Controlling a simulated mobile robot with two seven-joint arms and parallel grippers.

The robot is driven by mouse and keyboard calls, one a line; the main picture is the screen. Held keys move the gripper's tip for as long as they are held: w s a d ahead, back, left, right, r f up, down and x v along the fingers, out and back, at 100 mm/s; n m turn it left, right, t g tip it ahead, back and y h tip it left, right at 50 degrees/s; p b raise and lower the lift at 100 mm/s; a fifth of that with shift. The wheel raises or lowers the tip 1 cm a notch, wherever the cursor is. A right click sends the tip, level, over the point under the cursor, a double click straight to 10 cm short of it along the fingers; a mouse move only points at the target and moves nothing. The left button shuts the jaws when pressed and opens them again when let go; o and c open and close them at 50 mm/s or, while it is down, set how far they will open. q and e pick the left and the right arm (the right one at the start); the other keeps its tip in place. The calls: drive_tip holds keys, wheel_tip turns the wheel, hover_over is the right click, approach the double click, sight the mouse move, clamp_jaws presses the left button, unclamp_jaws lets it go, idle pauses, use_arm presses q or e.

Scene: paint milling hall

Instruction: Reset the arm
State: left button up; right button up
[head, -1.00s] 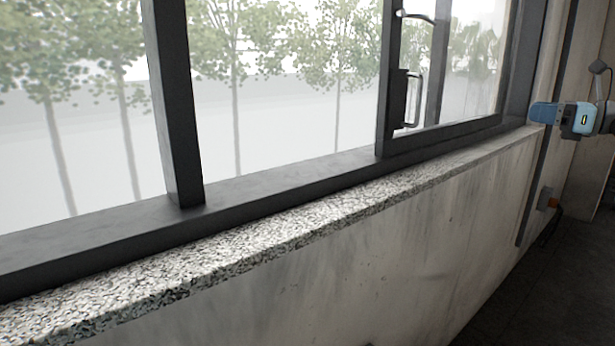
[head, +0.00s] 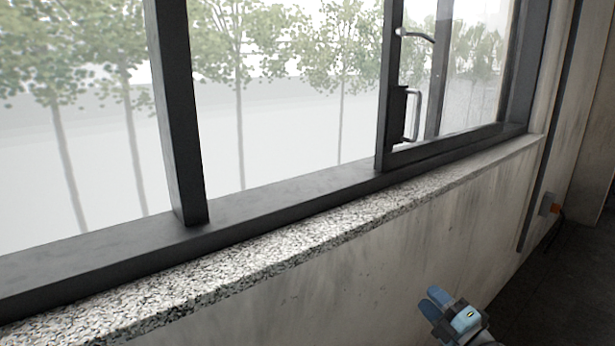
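My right gripper (head: 432,300) is low in the head view, right of the middle, in front of the grey wall below the window sill. Its two blue fingers point up and to the left and stand apart, with nothing seen between them. Only the gripper and a bit of the wrist show at the bottom edge. My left gripper is not in view.
A speckled stone sill (head: 250,257) runs along the wall (head: 330,290) under a dark-framed window (head: 180,110). A window sash with a handle (head: 413,115) is at the right. Dark floor (head: 575,270) there is clear.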

drive_tip(key=s+a+f+m+g+h+p, duration=0.1)
drive_tip(key=s+a+f+m+g+h, duration=0.1)
drive_tip(key=s+f+m, duration=0.5)
drive_tip(key=s+a+f+m+g+h+p, duration=0.1)
drive_tip(key=s+f+m, duration=0.5)
drive_tip(key=s, duration=1)
drive_tip(key=s+a+f+m+g+h+p, duration=0.1)
drive_tip(key=s+a+f+m+g+h, duration=0.2)
drive_tip(key=s, duration=0.8)
wheel_tip(320, 180, down, 5)
drive_tip(key=a+m+h, duration=0.2)
drive_tip(key=m, duration=0.2)
drive_tip(key=shift+s+r+m, duration=0.15)
drive_tip(key=shift+s+m, duration=0.1)
drive_tip(key=shift+m, duration=0.15)
drive_tip(key=shift+a, duration=0.1)
